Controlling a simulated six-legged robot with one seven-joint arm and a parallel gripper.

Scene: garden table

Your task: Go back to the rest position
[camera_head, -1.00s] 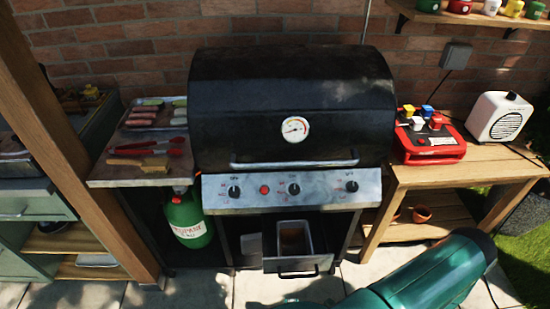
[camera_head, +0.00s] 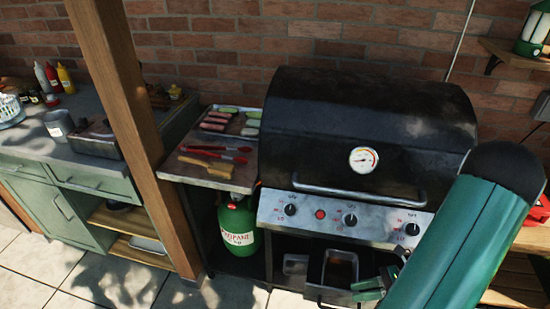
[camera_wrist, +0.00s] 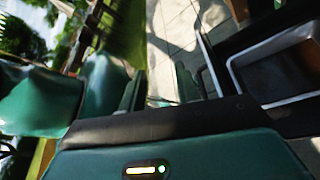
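My gripper (camera_head: 368,286) shows small and green at the bottom of the head view, partly covered by my green arm. It is beside the grill's pulled-out grease drawer (camera_head: 340,268). In the wrist view my gripper's two fingers (camera_wrist: 170,88) stand apart with paving seen between them, and I see nothing held. The open drawer also shows at the right of the wrist view (camera_wrist: 285,68). The black grill (camera_head: 365,130) has its lid closed.
A side shelf (camera_head: 190,172) holds food, red tongs and a brush. A wooden post (camera_head: 130,120) separates the grill from a green cabinet (camera_head: 85,185). Paving (camera_head: 100,275) is clear at front left.

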